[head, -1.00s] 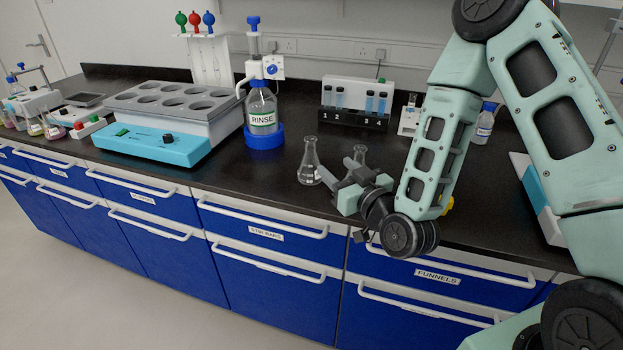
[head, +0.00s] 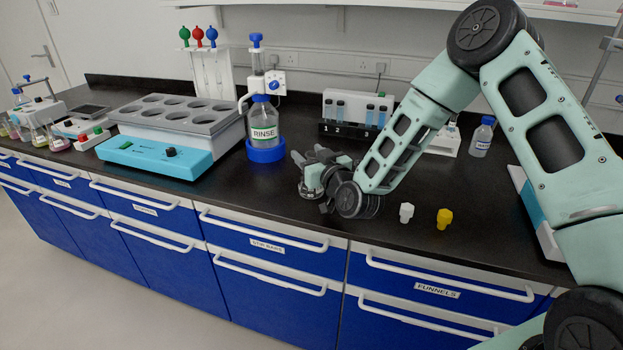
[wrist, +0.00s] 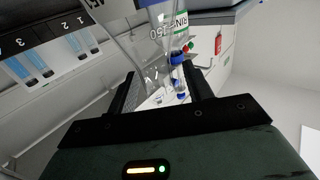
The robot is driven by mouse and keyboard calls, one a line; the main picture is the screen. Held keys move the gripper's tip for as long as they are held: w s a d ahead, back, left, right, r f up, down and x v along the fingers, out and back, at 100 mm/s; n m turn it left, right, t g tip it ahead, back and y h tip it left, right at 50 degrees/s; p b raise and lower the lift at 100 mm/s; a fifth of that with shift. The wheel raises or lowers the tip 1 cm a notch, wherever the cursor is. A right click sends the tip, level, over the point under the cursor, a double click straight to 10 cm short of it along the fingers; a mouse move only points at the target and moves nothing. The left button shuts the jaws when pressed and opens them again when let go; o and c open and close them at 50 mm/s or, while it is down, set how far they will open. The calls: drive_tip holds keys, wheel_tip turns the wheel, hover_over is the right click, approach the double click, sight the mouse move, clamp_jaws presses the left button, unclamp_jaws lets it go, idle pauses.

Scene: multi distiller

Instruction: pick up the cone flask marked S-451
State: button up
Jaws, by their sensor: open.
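A clear glass cone flask (wrist: 152,55) fills the upper middle of the wrist view, between the two fingers of my gripper (wrist: 165,88). Graduation marks show on its glass; a dark marking at the top edge is cut off, so I cannot read S-451 in full. In the head view my gripper (head: 308,160) is low over the bench, left of the white and yellow stoppers, and largely covers the flask there. The jaws are open around the glass; I cannot tell whether either finger touches it. A second flask seen earlier is hidden behind my arm.
The RINSE bottle (head: 263,122) on its blue base stands close behind and left of my gripper. A numbered rack (head: 345,131) is behind it. A white stopper (head: 406,212) and a yellow stopper (head: 444,218) lie to the right. The bench front left of my gripper is clear.

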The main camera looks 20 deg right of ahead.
drive_tip(key=shift+w+a, duration=0.1)
drive_tip(key=shift+w, duration=0.4)
clamp_jaws()
